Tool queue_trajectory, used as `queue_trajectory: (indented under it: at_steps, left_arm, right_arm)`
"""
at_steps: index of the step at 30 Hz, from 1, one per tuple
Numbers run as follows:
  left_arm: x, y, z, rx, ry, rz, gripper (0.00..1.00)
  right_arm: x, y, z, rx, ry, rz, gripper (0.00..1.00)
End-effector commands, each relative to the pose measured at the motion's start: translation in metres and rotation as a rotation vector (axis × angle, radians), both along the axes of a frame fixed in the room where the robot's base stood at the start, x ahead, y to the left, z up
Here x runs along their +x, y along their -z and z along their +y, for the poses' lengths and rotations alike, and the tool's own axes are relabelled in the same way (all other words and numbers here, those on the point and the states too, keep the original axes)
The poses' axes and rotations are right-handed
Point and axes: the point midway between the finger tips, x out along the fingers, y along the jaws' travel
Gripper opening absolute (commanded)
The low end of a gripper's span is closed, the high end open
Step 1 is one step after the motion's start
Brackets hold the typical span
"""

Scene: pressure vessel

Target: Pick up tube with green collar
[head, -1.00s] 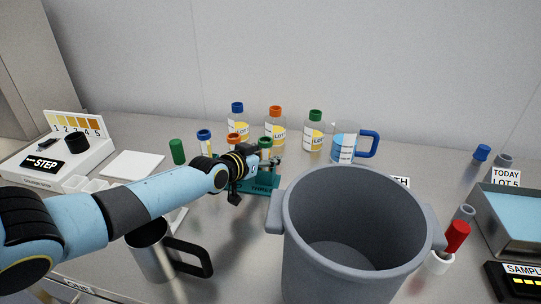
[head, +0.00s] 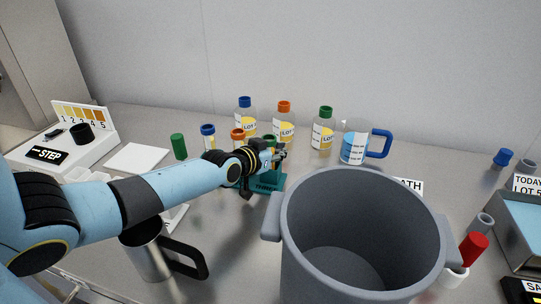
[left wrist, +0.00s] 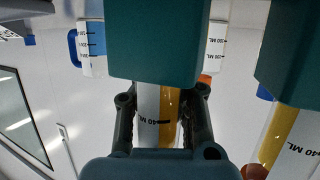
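The tube with the green collar stands in the teal rack (head: 277,184); its collar (head: 268,140) shows behind my left gripper. In the left wrist view, a tube with a white and yellow body (left wrist: 170,122) lies between the two fingers of my left gripper (left wrist: 162,98). A teal block (left wrist: 155,40) covers one end of that tube, and my gripper's body hides the other. My left gripper (head: 280,155) is at the rack in the head view. Whether its fingers press on the tube is not clear. My right gripper is not in view.
Tubes with a blue collar (head: 208,130) and an orange collar (head: 238,134) stand left of it. Bottles, including a green-capped one (head: 323,133), and a blue-handled beaker (head: 356,146) stand behind. A large grey pot (head: 365,235) is at the front right, a metal mug (head: 147,252) at the front left.

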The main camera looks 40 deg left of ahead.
Motion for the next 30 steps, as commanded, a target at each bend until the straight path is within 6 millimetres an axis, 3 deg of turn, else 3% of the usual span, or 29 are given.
queue_trajectory:
  at_steps: [8, 18, 23, 30]
  left_arm:
    - [0.000, -0.003, 0.000, 0.000, 0.000, 0.001, 0.00]
    - [0.000, -0.060, 0.000, 0.001, 0.001, 0.000, 0.00]
    - [0.000, -0.082, 0.000, 0.004, 0.002, -0.001, 0.00]
    - [-0.001, -0.098, 0.000, 0.000, 0.002, 0.001, 0.00]
  right_arm:
    - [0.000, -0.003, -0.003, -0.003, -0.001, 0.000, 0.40]
    - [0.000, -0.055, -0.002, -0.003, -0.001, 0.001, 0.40]
    - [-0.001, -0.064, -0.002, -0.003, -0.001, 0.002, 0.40]
    - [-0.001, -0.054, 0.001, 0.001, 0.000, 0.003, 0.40]
